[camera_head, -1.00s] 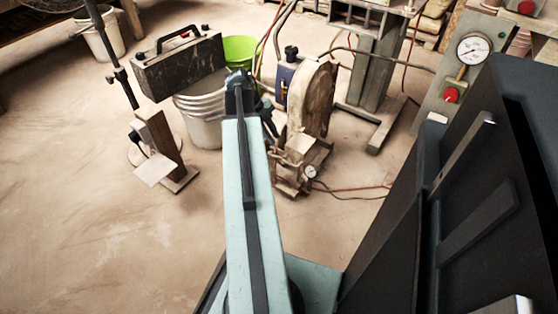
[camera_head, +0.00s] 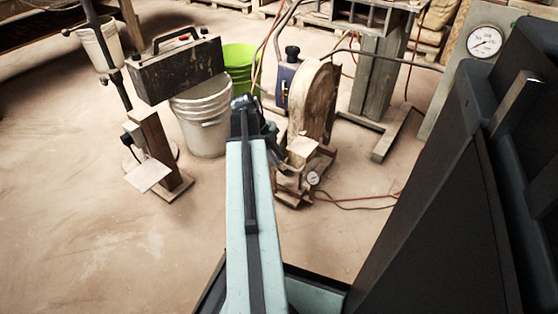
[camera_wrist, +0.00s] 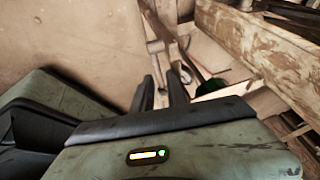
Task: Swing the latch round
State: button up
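I cannot pick out the latch with certainty in either view. A flat metal bar (camera_head: 517,103) sits on a large dark panelled body (camera_head: 440,200) at the right of the head view.
A dark box with a handle (camera_head: 177,70) stands by a white bucket (camera_head: 203,128) and a green bucket (camera_head: 238,62). A wooden-wheeled machine (camera_head: 316,100) with a small gauge is right of my arm. A gauge panel (camera_head: 470,50) is behind. Floor at left is open.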

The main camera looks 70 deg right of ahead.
jog(key=shift+c, duration=0.4)
grip_shut()
jog(key=shift+s+r, duration=0.1)
dwell(0.9)
